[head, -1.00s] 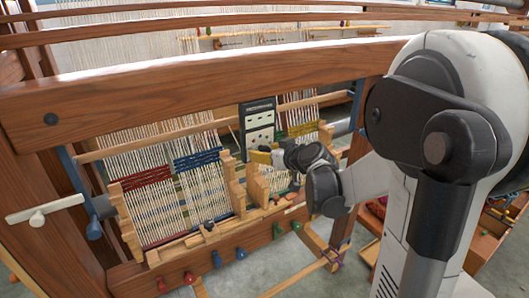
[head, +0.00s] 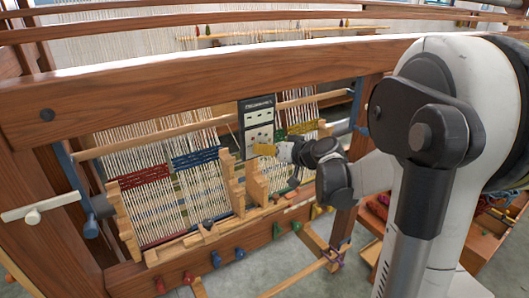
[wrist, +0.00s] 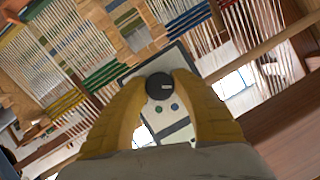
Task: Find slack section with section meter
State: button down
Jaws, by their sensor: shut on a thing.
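The section meter (head: 259,117) is a dark-framed panel with a pale face, upright on the loom between the left and right warp groups. My gripper (head: 265,150), with yellow fingers, is at its lower part. In the wrist view the fingers (wrist: 161,88) are shut on the meter's round black knob (wrist: 160,86), which has a pale mark. I cannot tell which section is slack. The meter's lower face is partly hidden by the fingers.
The loom's thick wooden beam (head: 200,77) crosses above the meter. Wooden stepped blocks (head: 233,188) stand just left of my gripper. Coloured pegs (head: 215,259) line the lower rail.

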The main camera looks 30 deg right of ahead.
jog(key=shift+m+y+b, duration=0.65)
jog(key=shift+m+y, duration=0.05)
jog(key=shift+m, duration=0.4)
jog(key=c, duration=1)
grip_release()
jog(key=shift+s, duration=0.1)
jog(key=v, duration=1.2)
jog(key=shift+f, duration=0.2)
